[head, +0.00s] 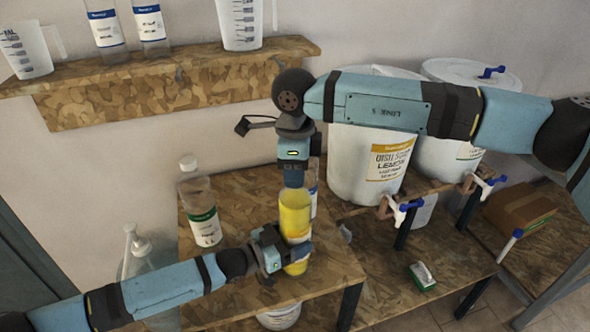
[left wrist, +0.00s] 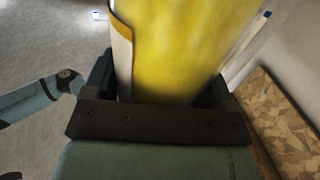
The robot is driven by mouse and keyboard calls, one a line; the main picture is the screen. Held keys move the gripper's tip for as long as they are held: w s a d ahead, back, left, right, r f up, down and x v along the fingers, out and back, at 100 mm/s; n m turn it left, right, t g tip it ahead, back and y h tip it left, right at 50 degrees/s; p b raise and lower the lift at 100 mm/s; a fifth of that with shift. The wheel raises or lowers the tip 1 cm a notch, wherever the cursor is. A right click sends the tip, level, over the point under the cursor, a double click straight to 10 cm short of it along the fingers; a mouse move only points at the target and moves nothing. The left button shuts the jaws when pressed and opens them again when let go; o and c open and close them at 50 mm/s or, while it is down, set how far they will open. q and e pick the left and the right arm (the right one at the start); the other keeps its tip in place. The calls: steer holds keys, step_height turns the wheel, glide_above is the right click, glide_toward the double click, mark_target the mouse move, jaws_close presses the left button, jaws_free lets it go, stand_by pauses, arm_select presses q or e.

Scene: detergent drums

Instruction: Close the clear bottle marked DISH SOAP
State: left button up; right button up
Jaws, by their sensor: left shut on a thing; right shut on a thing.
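A clear bottle filled with yellow liquid (head: 295,218) stands upright near the front right of the small wooden table. Its label is turned away and I cannot read it. My left gripper (head: 286,256) is shut around its lower body. In the left wrist view the yellow bottle (left wrist: 180,50) fills the space between the jaws of my left gripper (left wrist: 160,92). My right gripper (head: 294,182) points straight down over the bottle's top. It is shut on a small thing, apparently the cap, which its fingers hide. I cannot tell whether the cap touches the neck.
A clear bottle with a green label and white cap (head: 202,205) stands to the left on the table (head: 240,187). Another labelled bottle (head: 314,185) is close behind the yellow one. White drums (head: 350,165) with taps stand at right. A pump bottle (head: 140,258) is at lower left.

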steer(key=o, duration=1.1)
step_height(320, 180, up, 12)
steer(key=shift+r, duration=0.1)
arm_select(q)
steer(key=o, duration=1.7)
steer(key=shift+a, duration=0.1)
